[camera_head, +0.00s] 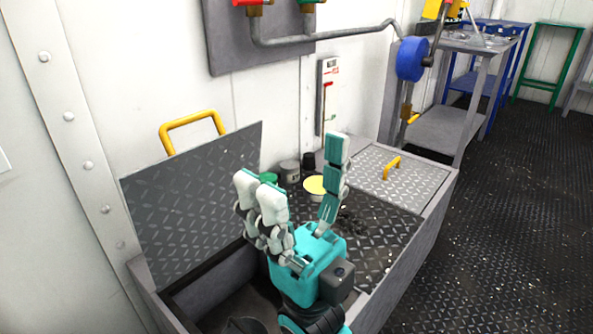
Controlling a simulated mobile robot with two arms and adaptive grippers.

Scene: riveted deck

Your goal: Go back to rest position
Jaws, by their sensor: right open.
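My right gripper (297,167) stands above the grey deck box (425,222), fingers pointing up and spread wide apart. My left gripper is not in view. The raised tread-plate lid (190,205) with a yellow handle (192,124) leans back near the wall, to the left of my right gripper.
Several small containers stand behind my right gripper, among them a yellow-topped one (316,185) and a grey one (290,171). A closed lid with a yellow handle (391,167) lies to the right. A blue wheel (411,59) stands farther back.

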